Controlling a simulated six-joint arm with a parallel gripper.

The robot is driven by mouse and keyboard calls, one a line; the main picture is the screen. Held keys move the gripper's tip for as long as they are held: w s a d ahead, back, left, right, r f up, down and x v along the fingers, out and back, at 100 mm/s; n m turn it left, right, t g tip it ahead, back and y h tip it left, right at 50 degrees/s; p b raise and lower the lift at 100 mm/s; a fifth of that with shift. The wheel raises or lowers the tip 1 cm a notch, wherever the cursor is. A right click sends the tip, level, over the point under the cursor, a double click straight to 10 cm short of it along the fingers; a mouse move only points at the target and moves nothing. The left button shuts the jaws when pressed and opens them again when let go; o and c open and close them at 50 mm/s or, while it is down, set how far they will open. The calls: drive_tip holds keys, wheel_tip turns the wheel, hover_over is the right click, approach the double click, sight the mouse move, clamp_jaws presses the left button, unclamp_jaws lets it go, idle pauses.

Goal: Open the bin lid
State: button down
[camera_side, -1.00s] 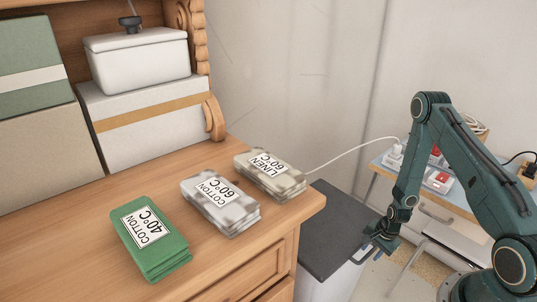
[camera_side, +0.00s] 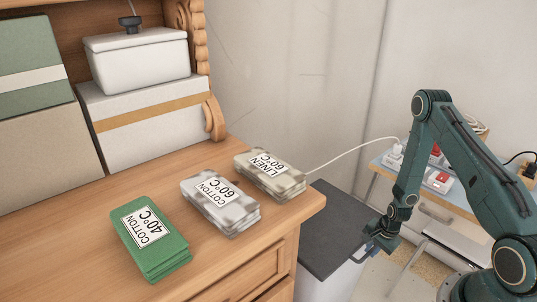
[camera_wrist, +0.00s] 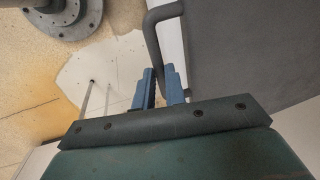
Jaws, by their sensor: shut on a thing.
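The bin stands beside the dresser in the side view, with a flat dark grey lid (camera_side: 336,226) and a white body (camera_side: 342,283). In the wrist view the lid (camera_wrist: 240,50) is a dark grey surface at the upper right. A grey bent bar handle (camera_wrist: 152,35) runs along its edge. My gripper (camera_side: 372,250) is at the lid's right edge in the side view. In the wrist view its blue fingers (camera_wrist: 160,80) are shut on the handle; the exact contact is partly hidden. The lid looks close to level on the bin.
The wooden dresser (camera_side: 245,265) is left of the bin and bears green (camera_side: 150,238), grey-white (camera_side: 220,204) and beige (camera_side: 270,175) cloth stacks. A blue-edged table (camera_side: 440,196) with a white cable stands behind my arm.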

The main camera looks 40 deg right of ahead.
drive_tip(key=w+r, duration=0.4)
drive_tip(key=r, duration=0.6)
drive_tip(key=w+r, duration=0.4)
drive_tip(key=r, duration=0.5)
drive_tip(key=w+r, duration=0.7)
drive_tip(key=w, duration=0.6)
drive_tip(key=w+r, duration=0.8)
drive_tip(key=w, duration=0.5)
drive_tip(key=shift+r, duration=0.15)
drive_tip(key=shift+w+d, duration=0.1)
drive_tip(key=c, duration=1.5)
unclamp_jaws()
drive_tip(key=shift+o, duration=0.2)
drive_tip(key=shift+r, duration=0.1)
